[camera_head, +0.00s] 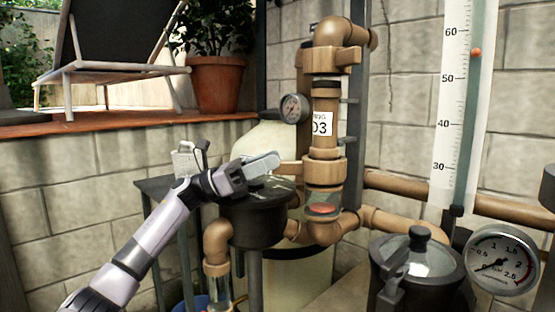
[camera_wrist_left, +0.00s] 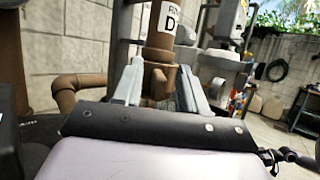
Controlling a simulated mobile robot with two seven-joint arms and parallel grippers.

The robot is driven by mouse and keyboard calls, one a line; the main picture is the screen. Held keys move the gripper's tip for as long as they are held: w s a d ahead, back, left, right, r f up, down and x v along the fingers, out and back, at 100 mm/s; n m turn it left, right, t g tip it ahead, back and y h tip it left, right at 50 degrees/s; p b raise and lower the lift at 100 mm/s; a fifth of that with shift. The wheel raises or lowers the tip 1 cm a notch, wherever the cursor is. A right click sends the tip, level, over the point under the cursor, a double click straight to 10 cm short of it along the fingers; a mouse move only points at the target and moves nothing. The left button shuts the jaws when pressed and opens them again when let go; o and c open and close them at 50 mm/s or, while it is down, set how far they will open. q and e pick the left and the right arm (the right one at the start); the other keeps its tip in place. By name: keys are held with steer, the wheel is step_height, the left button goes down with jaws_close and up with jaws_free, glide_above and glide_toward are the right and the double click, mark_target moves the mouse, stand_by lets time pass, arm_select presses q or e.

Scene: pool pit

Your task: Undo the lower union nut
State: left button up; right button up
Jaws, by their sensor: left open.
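The lower union nut (camera_head: 323,172) is a brown lugged collar on the vertical brown pipe, above a short clear section with red inside. My left gripper (camera_head: 268,162) is open, left of the nut and above the black pot, pointing toward the pipe. In the left wrist view, the nut (camera_wrist_left: 158,78) shows between and beyond the two pale fingers of my left gripper (camera_wrist_left: 160,66). I see no contact between fingers and nut. An upper union nut (camera_head: 333,61) sits higher on the same pipe. My right gripper is not in view.
A black lidded pot (camera_head: 256,215) stands below my left gripper. A small pressure gauge (camera_head: 293,108) juts out left of the pipe, above the gripper's level. A second black pot (camera_head: 415,265) and a large gauge (camera_head: 502,260) stand at the lower right.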

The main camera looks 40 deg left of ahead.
arm_select(q)
steer(key=shift+v, duration=2)
steer(key=shift+r, duration=0.1)
